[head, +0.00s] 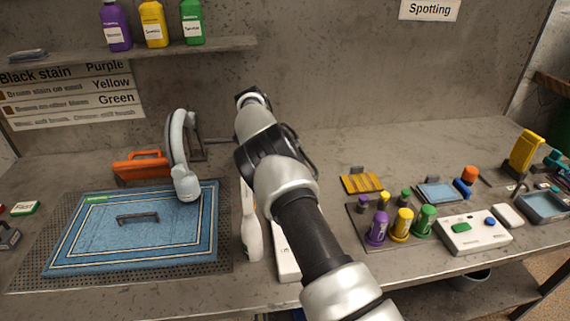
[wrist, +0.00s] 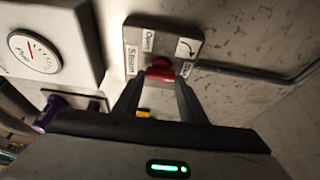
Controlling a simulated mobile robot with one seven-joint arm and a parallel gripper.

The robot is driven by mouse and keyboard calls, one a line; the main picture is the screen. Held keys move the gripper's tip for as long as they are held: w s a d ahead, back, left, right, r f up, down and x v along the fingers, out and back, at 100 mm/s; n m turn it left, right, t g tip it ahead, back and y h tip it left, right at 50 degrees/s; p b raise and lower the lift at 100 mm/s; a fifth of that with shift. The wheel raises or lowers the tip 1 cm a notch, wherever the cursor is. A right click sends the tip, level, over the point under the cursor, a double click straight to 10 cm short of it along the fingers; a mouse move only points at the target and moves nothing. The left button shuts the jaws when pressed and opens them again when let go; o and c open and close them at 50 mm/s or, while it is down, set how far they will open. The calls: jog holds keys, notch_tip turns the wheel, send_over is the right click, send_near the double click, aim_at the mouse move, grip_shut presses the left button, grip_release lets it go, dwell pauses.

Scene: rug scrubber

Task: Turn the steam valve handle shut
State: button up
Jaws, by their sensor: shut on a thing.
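In the wrist view, the steam valve plate (wrist: 135,38) is a grey panel with the words "Steam" and "Open" and a curved arrow. The red valve handle (wrist: 161,67) sticks out at its lower part. My gripper (wrist: 160,80) has one dark finger on each side of the red handle and is shut on it. The fingers partly cover the handle and the lettering at the right, so its exact turn angle is hard to tell. In the head view, my arm reaches to the back wall and hides the valve and the fingertips.
A gauge (wrist: 34,51) on a pale box is left of the valve, and a grey pipe (wrist: 262,76) runs right. A blue rug (head: 120,240) lies left on the bench. Bottles and a white button box (head: 473,236) stand right. A shelf (head: 130,51) holds bottles above left.

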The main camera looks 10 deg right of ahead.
dwell(0.4)
jog(key=o, duration=1.1)
jog(key=shift+c, duration=0.2)
jog(key=p+v, duration=0.5)
jog(key=v, duration=0.7)
jog(key=shift+p, duration=0.4)
